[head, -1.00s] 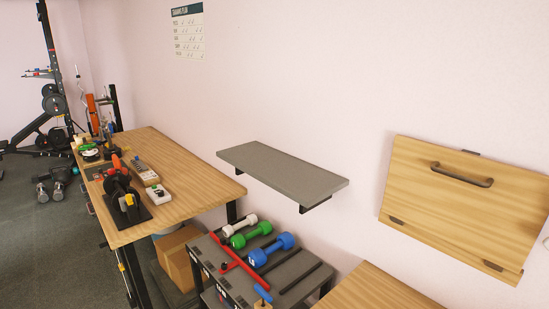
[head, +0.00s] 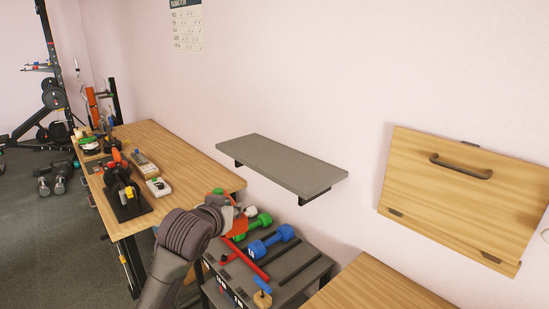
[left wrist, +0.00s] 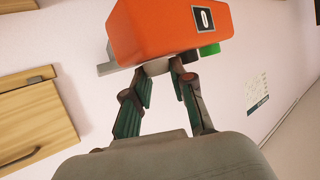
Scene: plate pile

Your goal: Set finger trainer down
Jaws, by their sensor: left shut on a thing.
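My left gripper (head: 224,206) is shut on an orange block-shaped thing, which I take to be the finger trainer (left wrist: 170,28). In the left wrist view it has a dark label with a white mark and a small green part underneath. The fingertips of the left gripper (left wrist: 163,66) meet its lower side. In the head view the finger trainer (head: 239,226) is small and partly hidden by the gripper, in front of the dumbbell rack. My right gripper is not in view.
An empty grey wall shelf (head: 281,162) is behind and right of the gripper. A rack (head: 300,284) holds blue and green dumbbells below. A wooden bench (head: 185,160) with tools stands left. A folded wooden panel (head: 455,200) hangs right; a bare wooden top (head: 375,288) is at lower right.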

